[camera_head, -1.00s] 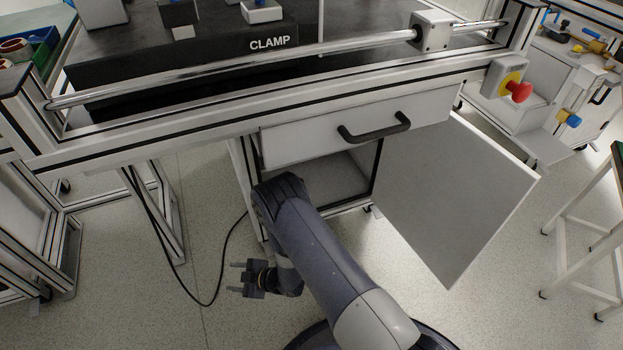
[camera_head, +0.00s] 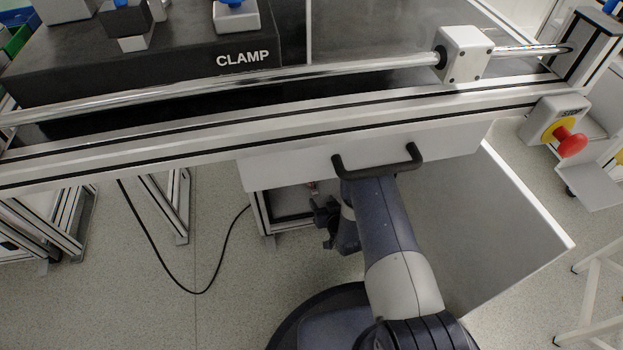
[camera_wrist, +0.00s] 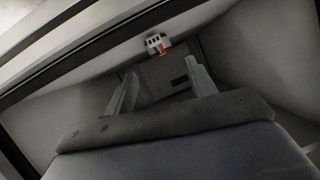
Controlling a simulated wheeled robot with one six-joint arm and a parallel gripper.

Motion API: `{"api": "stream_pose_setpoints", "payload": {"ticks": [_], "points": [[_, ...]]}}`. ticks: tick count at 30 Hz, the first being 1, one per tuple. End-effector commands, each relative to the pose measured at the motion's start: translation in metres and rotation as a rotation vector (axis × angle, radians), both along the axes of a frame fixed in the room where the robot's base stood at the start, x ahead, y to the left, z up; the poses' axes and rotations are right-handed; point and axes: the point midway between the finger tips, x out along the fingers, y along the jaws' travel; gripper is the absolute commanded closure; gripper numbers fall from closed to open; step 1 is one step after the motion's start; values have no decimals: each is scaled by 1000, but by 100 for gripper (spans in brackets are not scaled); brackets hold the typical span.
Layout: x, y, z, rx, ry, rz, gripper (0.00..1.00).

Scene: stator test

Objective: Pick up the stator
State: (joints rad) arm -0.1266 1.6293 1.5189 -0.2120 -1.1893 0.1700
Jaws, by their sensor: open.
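A small pale, slotted part with orange-red on it, which looks like the stator (camera_wrist: 158,44), sits inside the open cabinet beyond my fingertips in the wrist view. In the head view only a small reddish bit (camera_head: 313,187) shows inside the cabinet, too small to identify surely. My gripper (camera_wrist: 161,66) is open and empty, its two fingers apart and pointing into the cabinet, with a gap between them and the part. In the head view my gripper (camera_head: 325,222) is at the cabinet opening, partly hidden by my arm.
The cabinet door (camera_head: 500,230) stands open at the right. A closed drawer (camera_head: 290,165) with a black handle (camera_head: 378,165) is above the opening. The bench frame and rail (camera_head: 330,75), a black CLAMP block (camera_head: 190,70) and a red emergency button (camera_head: 571,142) are higher up.

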Motion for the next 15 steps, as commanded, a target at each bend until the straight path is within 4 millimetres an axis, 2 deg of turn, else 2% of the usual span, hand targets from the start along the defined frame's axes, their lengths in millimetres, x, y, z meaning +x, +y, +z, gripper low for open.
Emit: {"api": "stream_pose_setpoints", "payload": {"ticks": [6,15], "points": [[31,12,-16,-1,-4,3,47],[54,17,-26,-2,-5,5,47]]}}
